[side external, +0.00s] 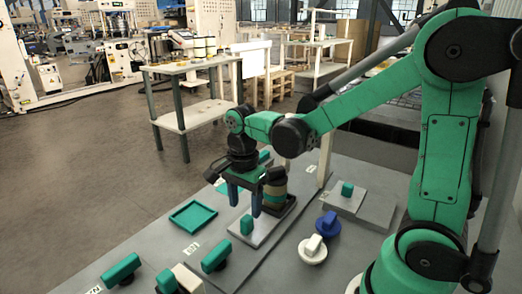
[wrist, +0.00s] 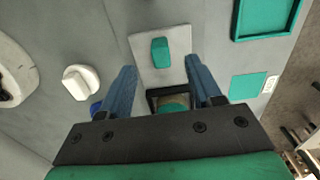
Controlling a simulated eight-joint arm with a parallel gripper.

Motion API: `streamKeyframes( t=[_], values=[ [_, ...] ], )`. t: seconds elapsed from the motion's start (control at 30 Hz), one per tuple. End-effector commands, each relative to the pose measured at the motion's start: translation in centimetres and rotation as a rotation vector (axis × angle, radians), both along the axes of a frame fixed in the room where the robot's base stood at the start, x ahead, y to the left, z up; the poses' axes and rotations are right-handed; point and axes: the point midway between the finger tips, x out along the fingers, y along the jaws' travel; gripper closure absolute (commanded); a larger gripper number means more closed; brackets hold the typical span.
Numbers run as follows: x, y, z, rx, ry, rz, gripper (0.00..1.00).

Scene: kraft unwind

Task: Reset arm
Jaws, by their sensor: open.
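My gripper (side external: 243,200) is open, with its two blue fingers pointing down over the grey work table. It also shows in the wrist view (wrist: 166,85), where nothing sits between the fingertips. A green block on a pale plate (side external: 258,232) stands just below the fingers in the side view. The same green block (wrist: 160,52) lies ahead of the fingers in the wrist view. A dark-framed holder with a tan and green round piece (side external: 275,188) stands close beside the gripper and is partly hidden by it in the wrist view.
A green square tray (side external: 193,217) lies left of the gripper. White (side external: 313,250) and blue (side external: 328,224) knobs stand to the right. Several green-handled pieces (side external: 121,270) line the near edge. A pale post (side external: 325,160) rises behind.

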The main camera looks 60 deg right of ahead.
Motion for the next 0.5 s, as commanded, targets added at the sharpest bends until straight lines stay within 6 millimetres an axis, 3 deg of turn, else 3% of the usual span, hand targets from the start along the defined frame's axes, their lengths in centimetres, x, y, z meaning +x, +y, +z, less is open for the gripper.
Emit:
streamKeyframes(
  t=[0.3, 0.37, 0.5],
  values=[
    [-0.1, 0.1, 0.3, -0.002, -0.016, 0.039, 0.42],
    [-0.3, 0.2, 0.7, -0.006, -0.045, 0.112, 0.42],
    [-1.0, 0.7, 2.5, -0.048, -0.174, 0.444, 0.42]
  ],
)
